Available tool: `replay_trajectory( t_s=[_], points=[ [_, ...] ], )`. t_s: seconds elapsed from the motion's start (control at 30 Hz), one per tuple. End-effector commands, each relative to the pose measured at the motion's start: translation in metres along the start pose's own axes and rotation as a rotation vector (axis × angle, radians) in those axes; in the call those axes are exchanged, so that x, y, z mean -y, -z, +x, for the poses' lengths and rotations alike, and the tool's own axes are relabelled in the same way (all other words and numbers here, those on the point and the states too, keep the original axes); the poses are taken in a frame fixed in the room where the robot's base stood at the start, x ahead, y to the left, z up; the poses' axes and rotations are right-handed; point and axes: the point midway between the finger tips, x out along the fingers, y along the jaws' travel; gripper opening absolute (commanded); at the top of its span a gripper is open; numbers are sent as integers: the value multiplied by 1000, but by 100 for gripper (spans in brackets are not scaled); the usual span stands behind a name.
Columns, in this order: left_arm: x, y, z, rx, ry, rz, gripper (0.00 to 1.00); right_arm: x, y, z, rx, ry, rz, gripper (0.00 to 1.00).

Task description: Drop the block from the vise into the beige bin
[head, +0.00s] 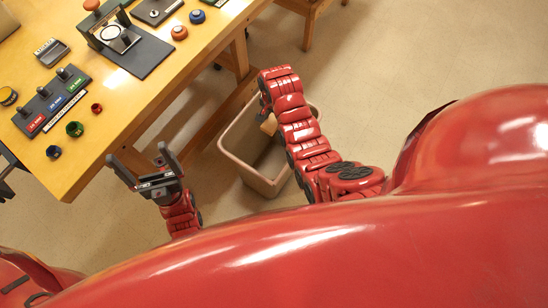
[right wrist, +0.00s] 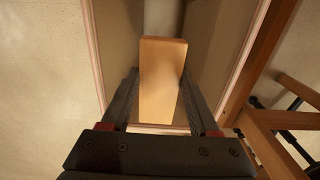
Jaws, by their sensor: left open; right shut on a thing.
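The wooden block (right wrist: 162,80) is light tan and is held between the two fingers of my right gripper (right wrist: 160,90). In the right wrist view the block hangs over the inside of the beige bin (right wrist: 103,50), with bin walls on both sides. In the head view the bin (head: 247,176) stands on the floor beside the table, and a small part of the block (head: 269,124) shows over its opening. My right gripper is mostly hidden behind its own arm there. My left gripper (head: 146,164) is open and empty near the table's front corner. I cannot make out the vise clearly.
The yellow wooden table (head: 120,97) holds a switch panel (head: 52,103), a black-based device (head: 125,45) and several small coloured knobs. A wooden stool (head: 311,12) stands at the top. The floor right of the bin is clear.

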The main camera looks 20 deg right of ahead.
Motion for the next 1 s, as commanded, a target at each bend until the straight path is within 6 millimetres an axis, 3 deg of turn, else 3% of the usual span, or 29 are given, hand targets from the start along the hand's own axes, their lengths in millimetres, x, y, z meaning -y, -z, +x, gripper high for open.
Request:
replay_trajectory(
  t_s=[0.17,0.53,0.87,0.9,1.0],
  points=[
    [0,-1,-7,0,0,0,100,1,1,11,-2,-1,6,6],
    [-2,-6,-32,0,0,0,100,0,0,55,-1,-1,4,6],
    [-2,-6,-33,0,0,0,100,0,0,59,-1,-1,4,6],
    [-2,-6,-33,0,0,0,100,0,0,59,-1,-1,4,65],
    [-2,-6,-33,0,0,0,100,0,0,60,-1,-1,4,83]
  ],
)
